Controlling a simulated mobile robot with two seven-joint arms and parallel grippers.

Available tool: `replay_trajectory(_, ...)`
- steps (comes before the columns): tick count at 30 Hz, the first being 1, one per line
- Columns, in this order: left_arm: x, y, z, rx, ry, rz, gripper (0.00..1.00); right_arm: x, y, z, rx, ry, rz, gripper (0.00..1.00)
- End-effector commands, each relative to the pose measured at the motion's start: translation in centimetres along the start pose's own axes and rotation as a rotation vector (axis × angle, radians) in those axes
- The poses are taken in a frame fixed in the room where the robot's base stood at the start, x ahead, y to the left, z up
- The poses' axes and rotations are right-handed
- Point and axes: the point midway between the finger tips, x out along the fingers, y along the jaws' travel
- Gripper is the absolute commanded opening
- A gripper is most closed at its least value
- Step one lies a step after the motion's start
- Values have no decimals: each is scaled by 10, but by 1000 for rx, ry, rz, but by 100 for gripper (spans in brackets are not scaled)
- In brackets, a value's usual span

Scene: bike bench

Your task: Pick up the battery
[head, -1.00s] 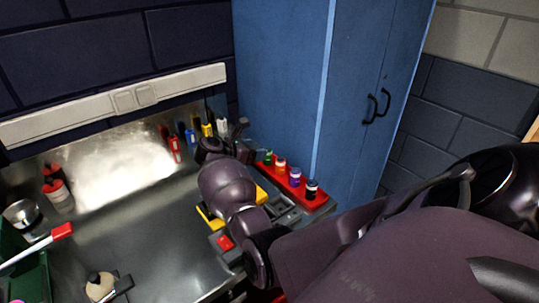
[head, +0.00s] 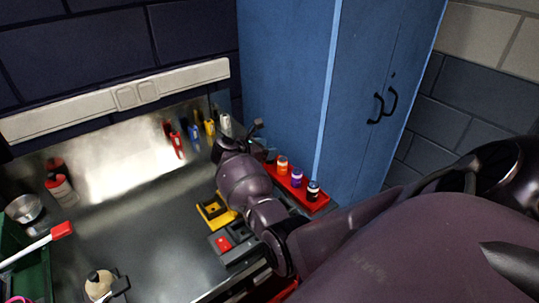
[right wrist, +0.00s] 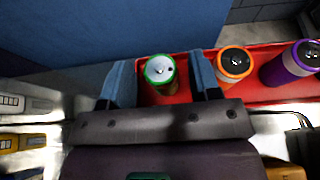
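Several batteries stand upright in a red tray (head: 320,204) at the right end of the bench. In the right wrist view, a green-rimmed battery (right wrist: 160,71) stands between the two fingers of my right gripper (right wrist: 161,77). The fingers are spread, one on each side, with a visible gap at the left; contact at the right finger is unclear. In the head view, my right gripper (head: 258,142) is at the tray's far end and hides the green battery. Orange (head: 282,165), purple (head: 296,177) and black-and-white (head: 313,190) batteries stand nearer. My left gripper is out of view.
A blue cabinet (head: 352,90) rises right behind the tray. A yellow item (head: 214,211) and a grey device with a red button (head: 223,243) lie beside my right arm. Coloured tools (head: 193,133) line the wall. The bench's middle (head: 165,220) is clear.

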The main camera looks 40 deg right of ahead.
Motion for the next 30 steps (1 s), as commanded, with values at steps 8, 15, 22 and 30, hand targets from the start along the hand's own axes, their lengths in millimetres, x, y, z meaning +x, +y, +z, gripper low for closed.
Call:
replay_trajectory(8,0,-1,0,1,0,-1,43,0,0,0,1,0,0,14)
replay_trajectory(15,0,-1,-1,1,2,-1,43,0,0,1,1,-1,0,7)
replay_trajectory(22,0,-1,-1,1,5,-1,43,-7,1,14,5,1,2,7)
replay_trajectory(30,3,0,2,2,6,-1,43,-29,1,68,9,1,4,7)
